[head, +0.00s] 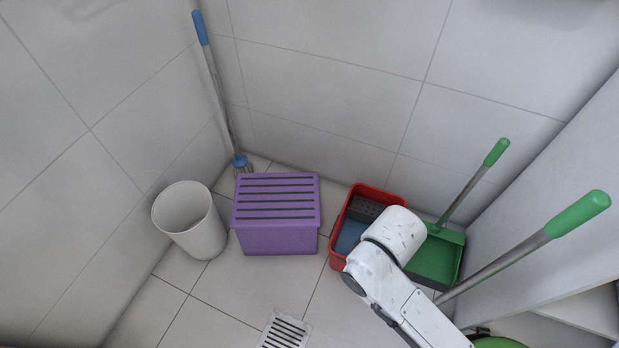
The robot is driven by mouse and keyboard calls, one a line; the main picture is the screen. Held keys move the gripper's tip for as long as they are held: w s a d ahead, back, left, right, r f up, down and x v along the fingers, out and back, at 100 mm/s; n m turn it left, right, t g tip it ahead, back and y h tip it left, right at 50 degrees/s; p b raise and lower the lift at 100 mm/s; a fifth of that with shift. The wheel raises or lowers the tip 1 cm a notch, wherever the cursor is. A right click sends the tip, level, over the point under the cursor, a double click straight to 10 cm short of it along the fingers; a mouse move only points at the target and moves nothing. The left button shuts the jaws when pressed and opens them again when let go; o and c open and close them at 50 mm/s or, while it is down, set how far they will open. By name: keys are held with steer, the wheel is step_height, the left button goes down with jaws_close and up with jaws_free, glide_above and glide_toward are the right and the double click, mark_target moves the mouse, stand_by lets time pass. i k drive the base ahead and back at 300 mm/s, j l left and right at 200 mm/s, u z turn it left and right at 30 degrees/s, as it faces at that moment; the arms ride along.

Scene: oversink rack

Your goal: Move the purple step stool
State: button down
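The purple step stool (276,234) stands upright on the tiled floor near the back corner, in the middle of the head view. Its top has several dark stripes running across it. My white arm reaches in from the lower right and ends to the right of the stool, over the red bucket. It is apart from the stool in the picture. The gripper's fingers do not show; only a rounded white arm link is visible at the arm's end.
A white bin (191,222) stands close left of the stool. A blue-handled mop (217,85) leans in the corner behind. A red bucket (339,235), green dustpan (437,262) and green-handled pole (510,262) are at right. A floor drain (285,332) lies in front; floor around it is clear.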

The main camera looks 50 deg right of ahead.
mark_target(273, 214)
steer(key=z, duration=0.6)
steer(key=i+j, duration=0.15)
steer(key=j, duration=0.2)
steer(key=i+j, duration=0.1)
steer(key=j, duration=0.3)
steer(key=i+j, duration=0.15)
steer(key=j, duration=0.2)
steer(key=i+j, duration=0.1)
steer(key=j, duration=0.25)
steer(key=i+j, duration=0.15)
steer(key=j, duration=0.2)
